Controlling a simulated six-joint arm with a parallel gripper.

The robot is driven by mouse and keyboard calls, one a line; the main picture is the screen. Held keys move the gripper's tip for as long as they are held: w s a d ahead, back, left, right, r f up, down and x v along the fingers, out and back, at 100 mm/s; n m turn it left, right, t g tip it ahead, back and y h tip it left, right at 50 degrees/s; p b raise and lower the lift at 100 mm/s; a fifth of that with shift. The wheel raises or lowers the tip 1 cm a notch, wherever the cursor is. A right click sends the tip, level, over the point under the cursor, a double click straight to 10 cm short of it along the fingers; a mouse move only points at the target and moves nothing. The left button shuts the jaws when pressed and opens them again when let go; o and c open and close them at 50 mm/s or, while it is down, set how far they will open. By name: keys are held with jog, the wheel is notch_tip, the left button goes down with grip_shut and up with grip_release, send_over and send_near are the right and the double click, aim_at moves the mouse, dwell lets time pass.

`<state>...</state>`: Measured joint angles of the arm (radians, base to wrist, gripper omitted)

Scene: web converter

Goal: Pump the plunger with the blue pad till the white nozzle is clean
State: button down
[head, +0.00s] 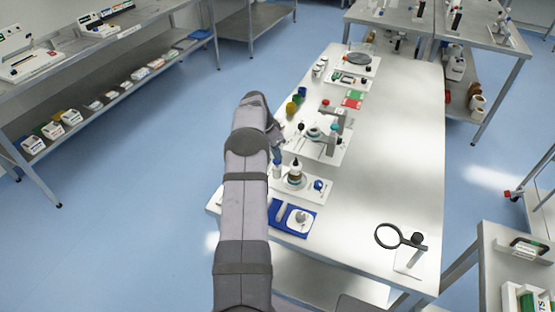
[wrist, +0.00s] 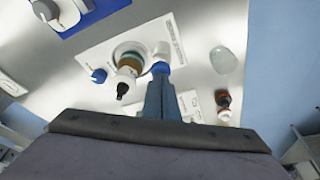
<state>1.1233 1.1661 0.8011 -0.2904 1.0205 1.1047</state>
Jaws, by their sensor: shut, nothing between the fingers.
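A white plate (wrist: 100,52) carries a round dish holding a bottle with a black tip (wrist: 123,88); the bottle also shows in the head view (head: 295,172). Beside the bottle is a small white cylinder (wrist: 161,48) with a blue part (wrist: 160,68) at its near end, which looks like the plunger's pad. It shows small in the head view (head: 277,168). My gripper (wrist: 159,80) is shut and empty, its fingertips at the blue part; I cannot tell whether they touch. I cannot make out which part is the white nozzle or whether it is clean.
A blue knob (wrist: 98,75) sits on the plate's edge. A blue tray (head: 273,218) with a white device lies in front. A magnifier (head: 388,236) stands front right.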

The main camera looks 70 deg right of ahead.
jog(key=shift+f+b, duration=0.4)
jog(key=shift+f, duration=0.4)
jog(key=shift+r+p, duration=0.65)
jog(key=shift+r, duration=1)
jog(key=shift+r, duration=0.1)
notch_tip(320, 180, up, 6)
jog(key=p, duration=0.3)
jog(key=shift+p, duration=0.3)
